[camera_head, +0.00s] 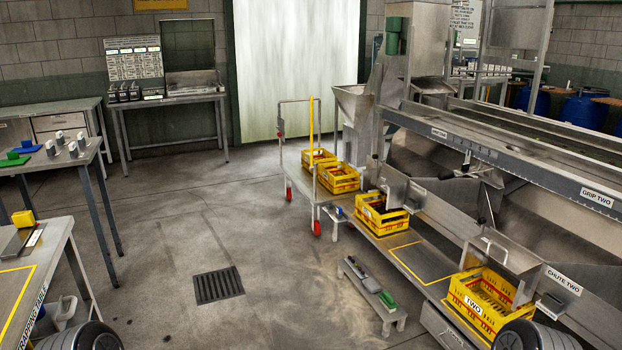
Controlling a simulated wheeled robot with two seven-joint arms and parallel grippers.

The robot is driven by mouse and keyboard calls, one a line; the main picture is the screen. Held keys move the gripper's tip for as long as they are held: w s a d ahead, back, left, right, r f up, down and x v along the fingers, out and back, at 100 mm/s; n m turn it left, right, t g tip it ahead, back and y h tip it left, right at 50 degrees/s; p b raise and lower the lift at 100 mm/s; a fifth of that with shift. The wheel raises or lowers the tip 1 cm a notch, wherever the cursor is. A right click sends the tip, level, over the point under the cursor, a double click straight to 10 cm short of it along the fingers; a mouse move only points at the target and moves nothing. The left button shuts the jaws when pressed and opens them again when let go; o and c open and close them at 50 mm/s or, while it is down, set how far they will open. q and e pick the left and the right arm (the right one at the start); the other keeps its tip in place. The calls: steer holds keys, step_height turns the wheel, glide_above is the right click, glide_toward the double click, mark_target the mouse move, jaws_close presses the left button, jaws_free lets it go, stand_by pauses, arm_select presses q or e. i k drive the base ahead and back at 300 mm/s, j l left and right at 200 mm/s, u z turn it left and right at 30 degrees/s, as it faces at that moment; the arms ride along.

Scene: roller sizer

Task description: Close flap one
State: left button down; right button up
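The sizer (480,130) fills the right side, with chutes along its near face. A metal flap with a small handle (393,186) sits at the farther chute, above a yellow crate (381,222). No label for flap one is readable, so I cannot be sure that it is this one. A second flap with a handle (492,248) sits at the nearer chute, labelled CHUTE TWO (563,280), above a yellow crate marked TWO (474,304). I cannot tell how far either flap is open. Neither of my grippers is in view.
A low shelf (432,268) with a yellow outline runs along the chutes. A small step (368,292) with tools stands in front. A trolley (316,187) with yellow crates is beyond. A wrapping table (42,285) is at left. Floor with a drain (218,285) is clear.

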mark_target(387, 177)
steer(key=i+l+u, duration=0.15)
steer(key=i+u, duration=0.2)
steer(key=i, duration=2.1)
steer(key=i+l+z, duration=0.1)
steer(key=i+z, duration=0.65)
steer(key=i+j+z, duration=0.2)
steer(key=i+z, duration=0.2)
steer(key=i+j+z, duration=0.2)
steer(key=z, duration=0.15)
steer(key=i+j+z, duration=0.2)
steer(key=i+z, duration=0.25)
steer(key=i+j+z, duration=0.4)
steer(key=i+l, duration=0.05)
steer(key=l, duration=0.05)
